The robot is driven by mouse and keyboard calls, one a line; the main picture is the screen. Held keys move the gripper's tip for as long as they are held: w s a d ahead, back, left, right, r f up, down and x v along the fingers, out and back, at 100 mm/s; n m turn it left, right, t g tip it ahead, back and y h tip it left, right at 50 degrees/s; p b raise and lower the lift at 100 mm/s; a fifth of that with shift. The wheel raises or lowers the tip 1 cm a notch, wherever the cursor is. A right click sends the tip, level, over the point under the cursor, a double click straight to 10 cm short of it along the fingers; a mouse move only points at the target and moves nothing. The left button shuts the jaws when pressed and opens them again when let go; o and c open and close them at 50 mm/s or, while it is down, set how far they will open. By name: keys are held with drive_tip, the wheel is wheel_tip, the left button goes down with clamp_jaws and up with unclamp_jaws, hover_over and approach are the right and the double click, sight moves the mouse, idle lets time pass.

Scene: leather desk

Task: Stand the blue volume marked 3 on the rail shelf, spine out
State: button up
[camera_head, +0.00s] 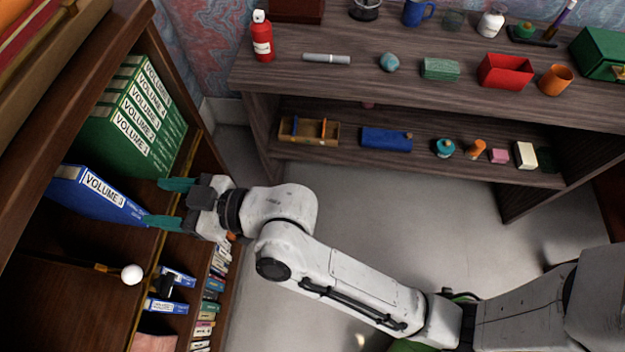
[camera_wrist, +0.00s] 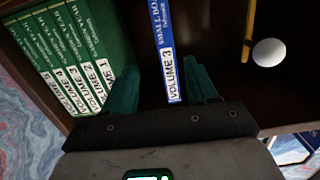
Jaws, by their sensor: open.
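The blue volume marked 3 (camera_head: 92,194) stands on the rail shelf (camera_head: 60,240), its white label facing out. In the wrist view the blue volume (camera_wrist: 163,45) is upright, apart from the green volumes. My gripper (camera_head: 170,203) is at the shelf's front edge with its teal fingers pointing in. In the wrist view my gripper (camera_wrist: 162,92) is open, with the blue spine between the fingers, closer to the right one. I cannot tell whether that finger touches it.
Several green volumes (camera_head: 135,120) stand to one side of the blue one. A white ball on a brass rod (camera_head: 132,274) sticks out on the other side. More books (camera_head: 168,304) fill a lower shelf. A dark wooden desk (camera_head: 400,85) holds small items.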

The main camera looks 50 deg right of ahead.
drive_tip(key=s+d+f+m+g+h, duration=0.25)
drive_tip(key=s+d+f+g, duration=0.2)
drive_tip(key=d+f, duration=0.25)
drive_tip(key=s+d+f+m+g+h, duration=0.1)
drive_tip(key=s+d+f+g+h, duration=0.25)
drive_tip(key=s+d+f, duration=0.35)
drive_tip(key=s+d+f+m+g+h, duration=0.2)
drive_tip(key=s+d+g, duration=0.3)
drive_tip(key=s+d, duration=0.6)
drive_tip(key=shift+s+f+m+h, duration=0.4)
drive_tip(key=shift+s+m+h, duration=0.4)
drive_tip(key=shift+s, duration=0.2)
